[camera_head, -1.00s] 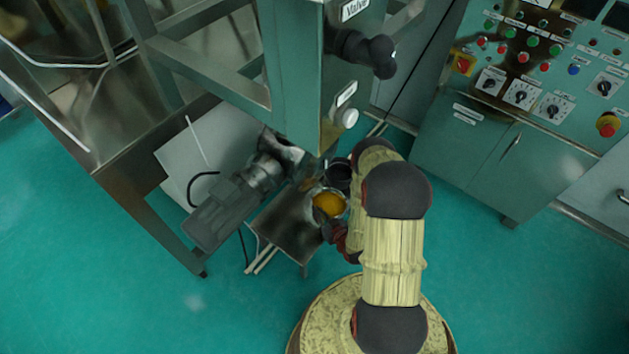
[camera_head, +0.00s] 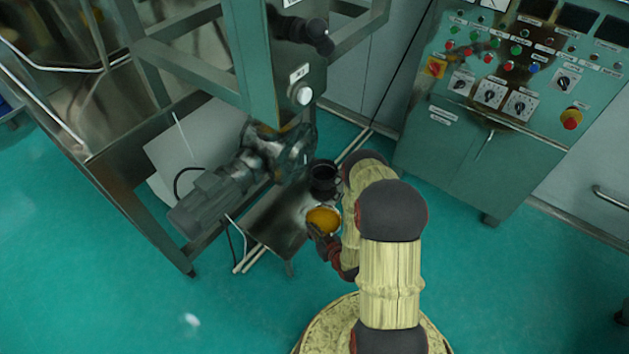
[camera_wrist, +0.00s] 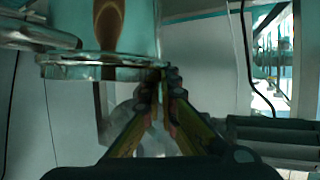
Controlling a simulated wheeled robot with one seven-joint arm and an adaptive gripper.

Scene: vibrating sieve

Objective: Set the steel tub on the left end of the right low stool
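The steel tub (camera_head: 323,220) is a small round open tub with an orange-looking inside, at the front right of a low steel stool (camera_head: 268,222) in the head view. My gripper (camera_head: 320,236) is at the tub's front left side, partly hidden by my arm. In the wrist view the tub (camera_wrist: 100,68) seems upside down, with a shiny rim and teal reflections. My gripper's fingers (camera_wrist: 165,75) nearly meet at the rim's edge and appear shut on it. I cannot tell whether the tub touches the stool.
A dark pot (camera_head: 323,178) stands just behind the tub. A control cabinet (camera_head: 470,165) stands at the back right. The floor (camera_head: 520,300) at the front right is clear.

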